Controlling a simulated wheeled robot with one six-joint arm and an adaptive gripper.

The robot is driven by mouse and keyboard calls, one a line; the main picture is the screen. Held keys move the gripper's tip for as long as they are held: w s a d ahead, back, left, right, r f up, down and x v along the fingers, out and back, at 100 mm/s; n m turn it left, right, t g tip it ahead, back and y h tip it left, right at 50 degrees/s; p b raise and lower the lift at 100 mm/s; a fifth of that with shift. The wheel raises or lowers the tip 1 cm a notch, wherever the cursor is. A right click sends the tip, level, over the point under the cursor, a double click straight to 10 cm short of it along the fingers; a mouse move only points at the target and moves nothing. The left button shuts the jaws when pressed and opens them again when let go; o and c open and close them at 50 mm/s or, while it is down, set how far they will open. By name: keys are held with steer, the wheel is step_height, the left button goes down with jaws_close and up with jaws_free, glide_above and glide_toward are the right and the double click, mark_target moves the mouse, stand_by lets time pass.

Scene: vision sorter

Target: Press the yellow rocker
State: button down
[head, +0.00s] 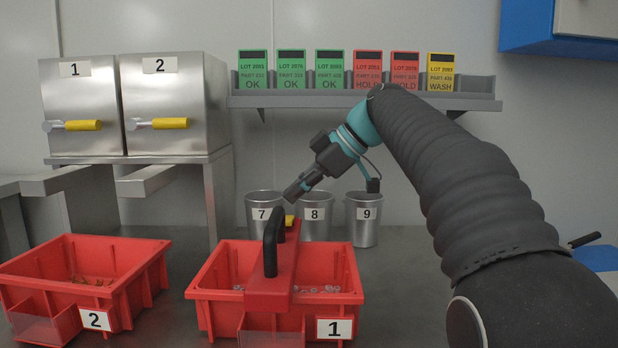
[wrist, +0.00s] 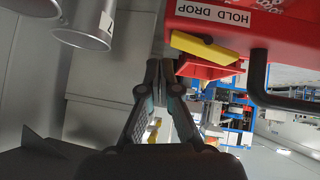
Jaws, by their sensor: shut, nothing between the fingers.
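The yellow rocker (head: 290,221) is at the far end of a red tool (head: 275,282) with a black handle (head: 271,243). The tool lies across red bin 1 (head: 213,295). In the wrist view the rocker (wrist: 205,48) is a tilted yellow bar beside a "HOLD DROP" label (wrist: 213,14). My gripper (head: 290,194) is shut and empty, close above the rocker in the head view. In the wrist view its fingertips (wrist: 160,72) are just beside the rocker's near end. I cannot tell whether they touch it.
Red bin 2 (head: 150,273) stands to the left. Metal cups 7 (head: 264,199), 8 (head: 316,230) and 9 (head: 363,232) stand close behind bin 1. A shelf (head: 300,101) with lot cards and two steel boxes (head: 175,90) are at the back.

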steer(key=v, duration=1.1)
steer(key=shift+d+r, duration=0.15)
